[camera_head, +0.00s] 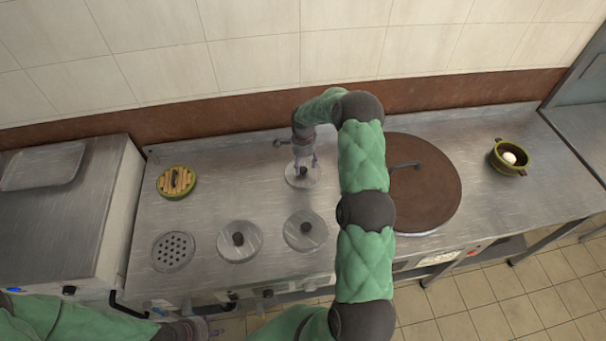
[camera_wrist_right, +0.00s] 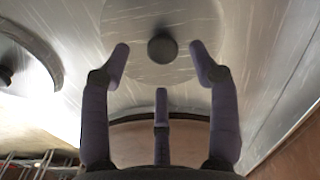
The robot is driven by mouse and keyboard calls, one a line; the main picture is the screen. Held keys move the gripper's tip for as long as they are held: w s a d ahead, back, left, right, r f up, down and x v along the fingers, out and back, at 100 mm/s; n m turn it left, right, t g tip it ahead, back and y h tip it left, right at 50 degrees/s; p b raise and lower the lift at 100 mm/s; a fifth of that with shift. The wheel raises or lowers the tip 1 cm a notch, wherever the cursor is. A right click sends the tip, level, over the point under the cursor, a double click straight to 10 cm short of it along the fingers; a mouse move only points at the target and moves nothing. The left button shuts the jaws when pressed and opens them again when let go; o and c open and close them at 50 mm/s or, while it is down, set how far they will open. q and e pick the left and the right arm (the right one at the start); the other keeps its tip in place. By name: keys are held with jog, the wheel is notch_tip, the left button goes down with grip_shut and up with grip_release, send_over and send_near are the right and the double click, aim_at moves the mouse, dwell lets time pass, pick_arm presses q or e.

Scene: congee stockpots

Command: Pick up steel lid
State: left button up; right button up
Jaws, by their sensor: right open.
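A round steel lid (camera_head: 296,181) with a dark knob lies on the steel counter in the back row. In the right wrist view the lid (camera_wrist_right: 145,75) is flat, and its knob (camera_wrist_right: 162,48) sits between and just beyond my fingertips. My right gripper (camera_head: 303,162) is over this lid, open and empty; its spread fingers (camera_wrist_right: 160,65) show no contact with the knob. Two similar steel lids, one front middle (camera_head: 251,249) and one to its right (camera_head: 316,239), lie nearer. My left gripper (camera_head: 208,331) is at the bottom edge, mostly cut off.
A large brown griddle (camera_head: 435,200) with a dark handle is right, partly behind my right arm. A green pot (camera_head: 510,168) holds something white. The tiled wall (camera_head: 250,65) stands behind.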

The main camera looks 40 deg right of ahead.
aim_at(303, 169)
notch_tip(303, 169, down, 3)
jog(key=shift+w+f+b, duration=0.15)
jog(key=shift+f+b, duration=0.05)
jog(key=shift+b, duration=0.1)
grip_shut()
jog(key=shift+r, duration=0.15)
